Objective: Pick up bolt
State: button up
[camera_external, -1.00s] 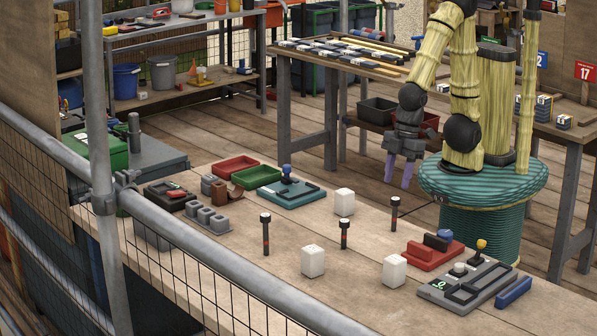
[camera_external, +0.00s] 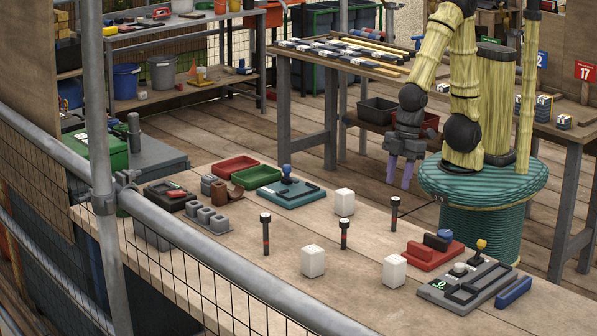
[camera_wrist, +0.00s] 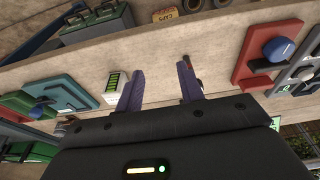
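Three dark bolts stand upright on the workbench in the external view: one at the left (camera_external: 265,234), one in the middle (camera_external: 344,234) and one at the right (camera_external: 395,213). A small dark piece (camera_wrist: 187,60) shows by the right fingertip, perhaps a bolt.
Pale blocks (camera_external: 313,261) stand among the bolts. A red fixture (camera_external: 433,256) and a grey panel with a yellow knob (camera_external: 465,287) lie at the right. A teal panel (camera_external: 291,195), red tray (camera_external: 235,166) and green tray (camera_external: 255,178) lie at the left.

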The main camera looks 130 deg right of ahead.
jog(key=s+a+f+n+g+h, duration=0.2)
jog(key=s+a+f+n+g, duration=0.1)
jog(key=a+f+n, duration=0.15)
jog(key=n+t+h+p, duration=0.1)
jog(key=n+t+h, duration=1.1)
jog(key=n, duration=0.9)
send_near(395, 215)
jog(key=v, duration=0.5)
jog(key=shift+s+r, duration=0.3)
jog(key=shift+r, duration=0.1)
jog(key=p+x, duration=0.1)
jog(key=x, duration=1)
jog(key=shift+d, duration=0.25)
jog(key=shift+w+d+f, duration=0.1)
jog(key=shift+w+d, duration=0.15)
jog(key=shift+d, duration=0.05)
